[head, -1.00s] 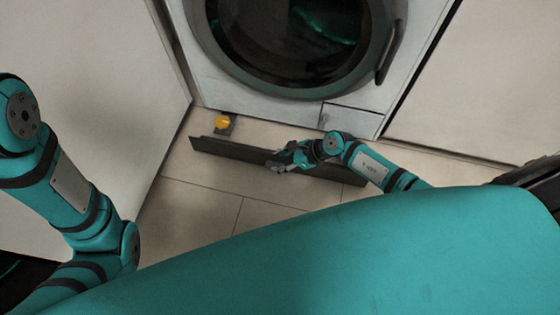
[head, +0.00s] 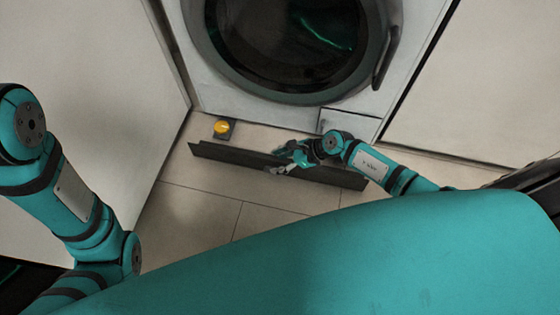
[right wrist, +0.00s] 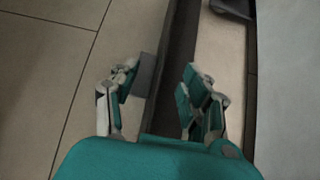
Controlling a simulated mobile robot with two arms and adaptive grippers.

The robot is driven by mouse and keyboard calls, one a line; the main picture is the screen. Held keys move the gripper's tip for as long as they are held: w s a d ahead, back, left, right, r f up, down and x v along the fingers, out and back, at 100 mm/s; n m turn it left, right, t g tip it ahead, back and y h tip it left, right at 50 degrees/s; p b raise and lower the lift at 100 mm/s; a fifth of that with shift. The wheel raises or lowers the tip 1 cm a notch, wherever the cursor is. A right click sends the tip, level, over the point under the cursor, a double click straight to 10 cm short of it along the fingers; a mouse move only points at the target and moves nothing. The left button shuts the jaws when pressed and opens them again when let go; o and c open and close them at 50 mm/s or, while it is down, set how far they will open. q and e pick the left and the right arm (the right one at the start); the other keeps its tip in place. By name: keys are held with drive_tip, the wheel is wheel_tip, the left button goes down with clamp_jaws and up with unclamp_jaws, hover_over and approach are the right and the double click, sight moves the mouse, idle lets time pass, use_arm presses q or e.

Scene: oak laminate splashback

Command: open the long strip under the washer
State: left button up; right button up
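The long dark strip (head: 230,155) lies low in front of the washer (head: 260,108), with a band of floor visible between it and the washer front. My right gripper (head: 285,158) is at the strip's middle. In the right wrist view, the strip (right wrist: 178,55) runs between the spread fingers of this gripper (right wrist: 160,88). A small grey tab or plate (right wrist: 145,75) shows beside the left finger; I cannot tell whether they touch. The fingers look open, not clamped on the strip. My left arm is at the left of the head view; its gripper is not visible.
A yellow knob (head: 221,127) on a dark block sits on the floor behind the strip's left end. Pale panels (head: 90,70) flank the washer on both sides. Tiled floor (head: 200,220) in front of the strip is clear.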

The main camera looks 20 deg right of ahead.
drive_tip(key=shift+s, duration=0.15)
drive_tip(key=shift+s+d+r, duration=0.15)
drive_tip(key=shift+d+r, duration=0.1)
drive_tip(key=shift+d, duration=0.05)
drive_tip(key=v, duration=1.1)
drive_tip(key=shift+r, duration=0.15)
